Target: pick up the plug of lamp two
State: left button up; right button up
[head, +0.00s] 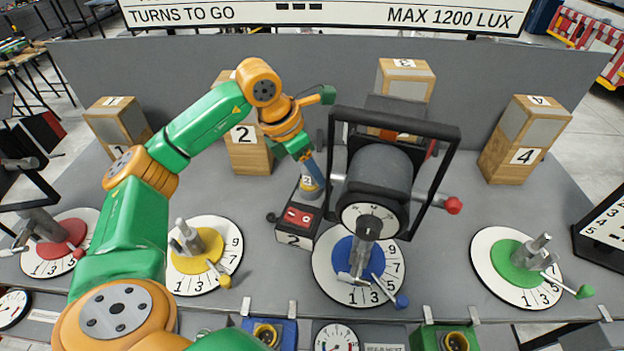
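A plug (311,187) with a yellow band, a blue upper part and a small "2" label stands upright at the back of a dark box (293,239) marked 2, which has a red panel on top. My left gripper (310,160) reaches down from above, right over the plug. Its fingers are small and partly hidden by the wrist, so I cannot tell whether they touch or close on the plug. A wooden block (247,158) marked 2 stands behind my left arm. My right gripper is not in view.
A black framed lamp (380,175) stands just right of the plug over a blue-centred dial (325,276). A yellow-centred dial (226,238) lies left and a green-centred dial (490,270) right. Blocks marked 3 (405,75) and 4 (520,140) stand behind. Sockets line the front edge.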

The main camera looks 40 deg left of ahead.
pick_arm(q)
jog(key=shift+s+r, duration=0.15)
jog(key=shift+s, duration=0.1)
jog(key=c, duration=0.7)
grip_shut()
jog(key=shift+w, duration=0.1)
